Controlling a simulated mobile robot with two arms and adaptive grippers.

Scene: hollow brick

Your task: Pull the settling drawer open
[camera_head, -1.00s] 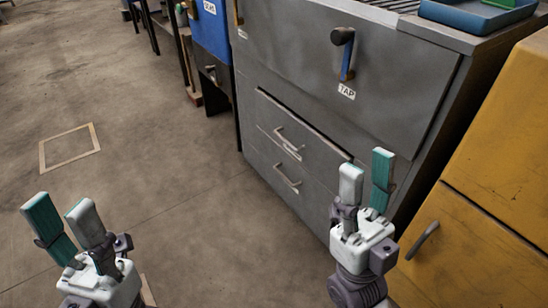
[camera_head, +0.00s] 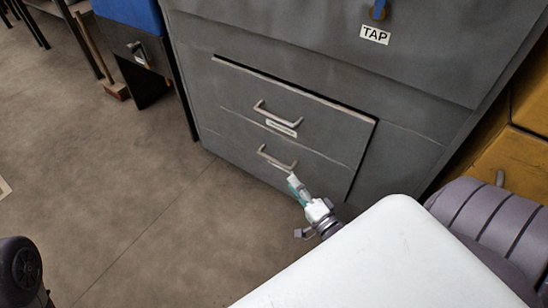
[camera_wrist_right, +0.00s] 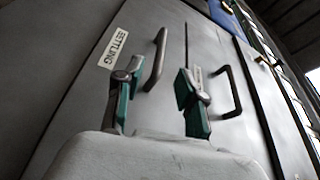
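The grey cabinet holds two stacked drawers with bar handles. In the right wrist view, the SETTLING label (camera_wrist_right: 115,48) sits beside the nearer handle (camera_wrist_right: 158,52). This matches the lower drawer (camera_head: 318,172) with its handle (camera_head: 276,159) in the head view. Both drawers look shut. My right gripper (camera_head: 294,184) is at the lower handle, seen from behind. In the wrist view its two green-padded fingers (camera_wrist_right: 160,78) are apart, one on each side of the handle. Contact cannot be told. My left gripper is out of view.
The upper drawer's handle (camera_head: 278,114) is just above, and it shows beyond the right finger in the wrist view (camera_wrist_right: 232,93). A TAP panel (camera_head: 375,35) is higher up. A yellow cabinet (camera_head: 520,160) stands at right. A broom (camera_head: 98,60) leans at left.

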